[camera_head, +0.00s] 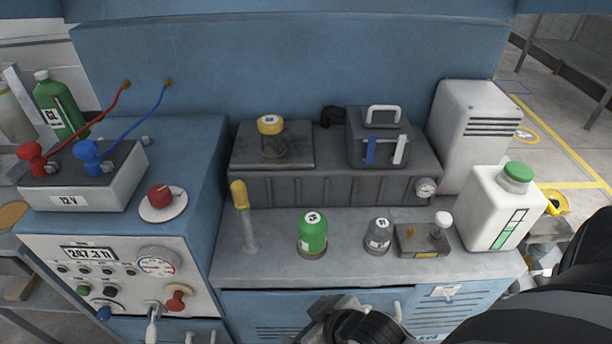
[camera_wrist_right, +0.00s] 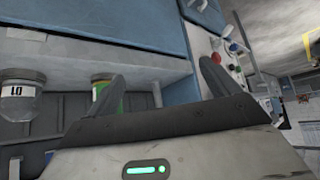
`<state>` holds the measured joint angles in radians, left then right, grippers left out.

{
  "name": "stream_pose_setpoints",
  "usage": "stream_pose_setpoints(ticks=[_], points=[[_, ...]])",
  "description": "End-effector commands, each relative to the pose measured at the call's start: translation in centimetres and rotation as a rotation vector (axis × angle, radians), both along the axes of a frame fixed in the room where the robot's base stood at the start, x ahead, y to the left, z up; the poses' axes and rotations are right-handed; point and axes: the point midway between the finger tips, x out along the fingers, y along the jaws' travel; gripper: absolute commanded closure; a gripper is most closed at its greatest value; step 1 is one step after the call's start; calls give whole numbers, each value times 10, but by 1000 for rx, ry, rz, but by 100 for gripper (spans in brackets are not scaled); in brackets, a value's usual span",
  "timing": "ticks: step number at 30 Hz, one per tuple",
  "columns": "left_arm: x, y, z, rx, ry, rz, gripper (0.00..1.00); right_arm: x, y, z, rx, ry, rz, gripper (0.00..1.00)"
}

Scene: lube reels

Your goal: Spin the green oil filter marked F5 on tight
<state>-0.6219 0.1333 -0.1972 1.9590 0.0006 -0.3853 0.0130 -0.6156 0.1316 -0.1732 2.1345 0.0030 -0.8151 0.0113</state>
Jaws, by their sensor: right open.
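The green oil filter (camera_head: 312,233) stands upright on the grey ledge of the blue machine, with a white label whose mark is too small to read surely. In the right wrist view, a strip of the green filter (camera_wrist_right: 101,88) shows beside one finger, which hides part of it. My right gripper (camera_wrist_right: 162,72) is open, with nothing visible between its fingers. In the head view, my right wrist is low in the middle, in front of the ledge and below the filter; its fingertips are hard to make out. My left gripper is not in view.
A grey filter (camera_head: 378,236) and a small block with a white-knobbed lever (camera_head: 424,239) stand right of the green filter. A yellow-topped dipper (camera_head: 242,215) stands left. A white jug (camera_head: 501,212) stands at the ledge's right end. The dark tank (camera_head: 330,187) is behind.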

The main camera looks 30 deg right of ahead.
Motion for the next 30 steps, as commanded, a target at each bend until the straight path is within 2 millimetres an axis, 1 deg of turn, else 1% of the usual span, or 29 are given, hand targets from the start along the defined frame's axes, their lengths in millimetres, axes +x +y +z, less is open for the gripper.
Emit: stream_pose_setpoints(ticks=[1, 6, 8, 10, 14, 17, 20, 23, 24, 26, 27, 30], points=[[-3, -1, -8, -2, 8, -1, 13, -1, -3, 3, -11, 41, -5, 13], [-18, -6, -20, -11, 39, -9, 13, -9, -9, 18, -32, 190, -6, 13], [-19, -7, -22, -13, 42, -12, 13, -9, -8, 23, -32, 240, 4, 13], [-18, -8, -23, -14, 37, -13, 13, -5, -3, 29, -27, 297, 26, 13], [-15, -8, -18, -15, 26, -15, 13, 15, 8, 33, -15, 374, 78, 13], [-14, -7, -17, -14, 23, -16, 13, 38, 12, 34, -15, 420, 105, 13], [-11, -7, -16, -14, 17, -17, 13, 67, 7, 37, -27, 469, 106, 13], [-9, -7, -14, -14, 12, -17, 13, 102, -12, 47, -51, 532, 59, 13], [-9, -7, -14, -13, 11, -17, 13, 117, -23, 55, -60, 556, 24, 13], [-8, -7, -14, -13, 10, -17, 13, 137, -43, 68, -71, 592, -38, 13], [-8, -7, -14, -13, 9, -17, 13, 148, -56, 78, -72, 613, -84, 13], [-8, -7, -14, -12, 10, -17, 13, 170, -87, 103, -63, 654, -198, 13]])
